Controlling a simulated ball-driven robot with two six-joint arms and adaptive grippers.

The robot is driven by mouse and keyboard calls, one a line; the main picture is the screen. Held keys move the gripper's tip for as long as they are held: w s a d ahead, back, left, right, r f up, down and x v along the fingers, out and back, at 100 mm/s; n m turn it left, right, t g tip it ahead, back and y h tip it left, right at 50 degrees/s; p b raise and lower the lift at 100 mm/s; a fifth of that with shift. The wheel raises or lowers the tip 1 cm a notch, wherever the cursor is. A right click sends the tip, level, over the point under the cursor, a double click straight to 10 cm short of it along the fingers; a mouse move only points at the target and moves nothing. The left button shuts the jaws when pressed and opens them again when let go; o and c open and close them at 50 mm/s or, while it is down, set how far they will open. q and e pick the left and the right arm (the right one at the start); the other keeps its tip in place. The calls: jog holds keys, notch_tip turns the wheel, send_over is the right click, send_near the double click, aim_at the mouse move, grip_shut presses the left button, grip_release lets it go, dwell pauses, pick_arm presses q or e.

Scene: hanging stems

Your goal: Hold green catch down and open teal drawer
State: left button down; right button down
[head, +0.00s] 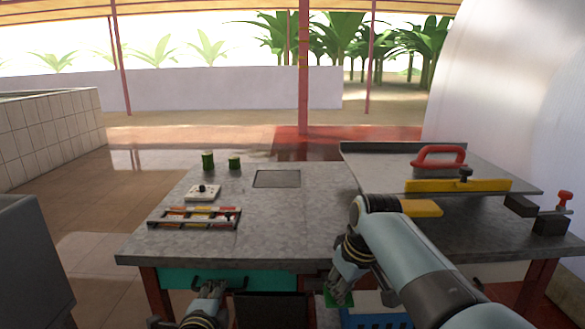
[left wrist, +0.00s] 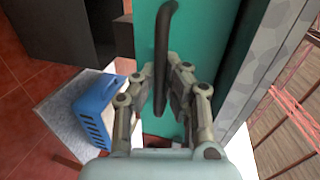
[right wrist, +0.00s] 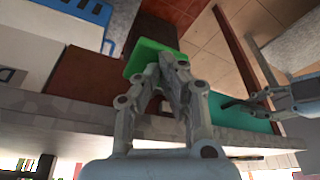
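The teal drawer (head: 180,279) is at the table's front left, its front filling the middle of the left wrist view (left wrist: 211,35). Its dark bar handle (left wrist: 162,55) lies between the fingers of my left gripper (left wrist: 163,75), which are apart on either side of it. In the head view my left gripper (head: 211,290) is at the handle. The green catch (right wrist: 150,62) is under the table's front edge, right of the drawer in the head view. My right gripper (right wrist: 174,60) has its fingertips together at the catch, seemingly touching; I cannot tell if it is pressed down.
The grey table (head: 290,215) holds a slotted rack (head: 195,217), a small white box (head: 203,192), two green cylinders and a red-handled tool (head: 438,157). A blue crate (left wrist: 93,110) stands below. My right arm crosses the table's front right.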

pick_arm(q)
jog(key=shift+s+f, duration=0.1)
jog(key=shift+s, duration=0.05)
jog(key=shift+f+v, duration=0.25)
jog(key=shift+v, duration=0.7)
jog(key=shift+f+v, duration=0.2)
jog(key=shift+v, duration=0.75)
jog(key=shift+f+v, duration=0.25)
jog(key=shift+v, duration=0.65)
jog(key=c, duration=1.1)
grip_release()
jog(key=shift+s, duration=0.15)
jog(key=shift+s, duration=0.15)
jog(key=shift+s+r, duration=0.55)
jog(key=shift+s, duration=0.4)
jog(key=shift+s+r, duration=0.55)
jog(key=shift+s, duration=0.4)
jog(key=shift+s+r, duration=0.5)
jog(key=shift+s, duration=0.45)
pick_arm(e)
notch_tip(320, 180, up, 9)
jog(key=shift+d+f, duration=0.1)
